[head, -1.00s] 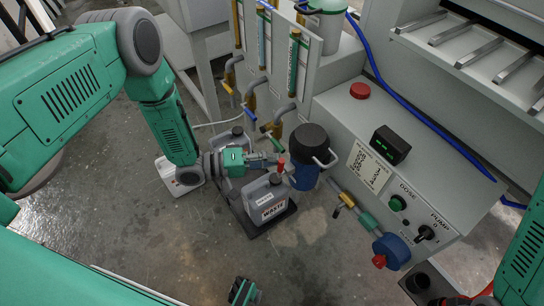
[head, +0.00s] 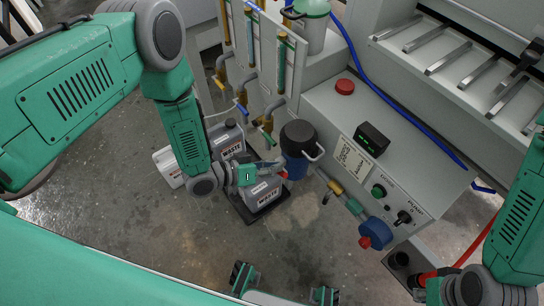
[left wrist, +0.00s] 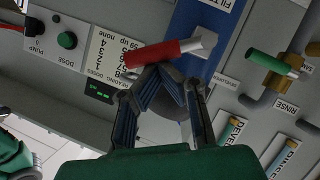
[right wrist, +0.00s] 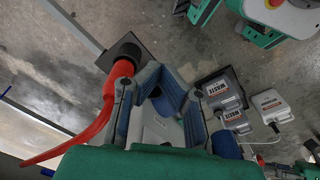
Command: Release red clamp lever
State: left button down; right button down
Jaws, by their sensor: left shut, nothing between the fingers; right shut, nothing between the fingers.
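The red clamp lever (left wrist: 160,52) lies across the left wrist view, with a light metal end, in front of the blue filter housing (left wrist: 205,30). My left gripper (left wrist: 162,76) is shut and empty, its fingertips right beside the lever's underside in that view; whether they touch it I cannot tell. In the head view the left gripper (head: 271,171) is beside the blue filter housing with the black top, and mostly hides the lever. My right gripper (right wrist: 166,78) is shut and empty, above the floor in the right wrist view.
Grey waste jugs (head: 262,194) stand in a dark tray below my left gripper. Valves with coloured handles (head: 240,108) line the panel behind. The control box (head: 375,150) is to the right. A red hose (right wrist: 108,105) rises from a black floor fitting near my right gripper.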

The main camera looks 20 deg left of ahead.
aim_at(282, 173)
pick_arm(q)
jog(key=s+d+f+m+t+y, duration=0.1)
jog(key=m, duration=0.1)
jog(key=shift+d+f+m+y+p, duration=0.2)
jog(key=shift+m+y+p, duration=0.1)
jog(key=shift+y+p, duration=0.1)
jog(key=shift+s+d+f, duration=0.2)
jog(key=shift+f, duration=0.25)
jog(key=shift+s+f, duration=0.15)
dwell(0.3)
jog(key=r+p, duration=0.1)
jog(key=r, duration=0.2)
jog(key=r+p, duration=0.1)
jog(key=shift+w+d+r+p, duration=0.25)
jog(key=shift+w+r+p, duration=0.05)
jog(key=shift+r+p, duration=0.1)
jog(key=v, duration=0.9)
jog(key=shift+s+d+p, duration=0.15)
jog(key=shift+s+p, duration=0.15)
jog(key=shift+s, duration=0.15)
